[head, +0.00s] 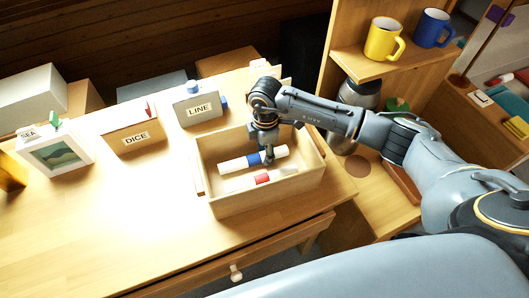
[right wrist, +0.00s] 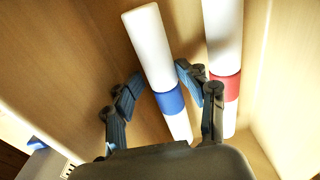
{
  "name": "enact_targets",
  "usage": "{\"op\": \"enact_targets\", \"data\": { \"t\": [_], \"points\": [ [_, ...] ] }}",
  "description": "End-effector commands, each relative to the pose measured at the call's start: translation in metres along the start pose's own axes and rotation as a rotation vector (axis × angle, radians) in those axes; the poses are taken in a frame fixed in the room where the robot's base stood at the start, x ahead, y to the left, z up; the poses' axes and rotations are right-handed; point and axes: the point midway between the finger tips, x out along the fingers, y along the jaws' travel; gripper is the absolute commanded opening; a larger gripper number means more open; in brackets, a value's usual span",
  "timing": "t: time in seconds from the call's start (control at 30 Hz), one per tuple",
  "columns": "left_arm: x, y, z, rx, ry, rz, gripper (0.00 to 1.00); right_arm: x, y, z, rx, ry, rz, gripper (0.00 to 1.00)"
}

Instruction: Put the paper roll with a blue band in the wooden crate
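The paper roll with a blue band (head: 236,165) lies inside the wooden crate (head: 262,202) on the table. My right gripper (head: 268,156) reaches down into the crate over this roll. In the right wrist view, the gripper (right wrist: 159,75) has its fingers spread on either side of the blue-banded roll (right wrist: 150,45), near its band, with small gaps visible. A paper roll with a red band (head: 262,178) lies beside it in the crate, and it also shows in the right wrist view (right wrist: 224,40), just right of the right finger. My left gripper is out of view.
Boxes labelled LINE (head: 199,108) and DICE (head: 133,132) and a picture frame (head: 56,152) stand behind and left of the crate. A shelf with a yellow mug (head: 383,40) and a blue mug (head: 432,28) rises at the right. The table's front left is clear.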

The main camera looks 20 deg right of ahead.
Motion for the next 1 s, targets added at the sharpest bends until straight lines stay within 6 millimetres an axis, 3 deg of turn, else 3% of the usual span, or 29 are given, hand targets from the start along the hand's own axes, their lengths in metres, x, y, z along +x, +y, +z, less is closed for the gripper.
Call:
{"op": "enact_targets", "data": {
  "t": [0.3, 0.5, 0.7, 1.0],
  "points": [
    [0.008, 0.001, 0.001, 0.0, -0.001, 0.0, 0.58, -0.073, 0.003, 0.0, 0.0, 0.003, 0.011, 0.52],
    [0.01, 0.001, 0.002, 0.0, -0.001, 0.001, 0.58, -0.104, 0.002, 0.0, 0.001, 0.002, 0.01, 0.52],
    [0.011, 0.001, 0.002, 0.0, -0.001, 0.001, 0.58, -0.115, 0.002, 0.0, 0.001, 0.002, 0.008, 0.52],
    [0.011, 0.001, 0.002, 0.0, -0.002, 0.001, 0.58, -0.115, 0.002, 0.0, 0.001, 0.002, 0.008, 0.52]
  ]
}}
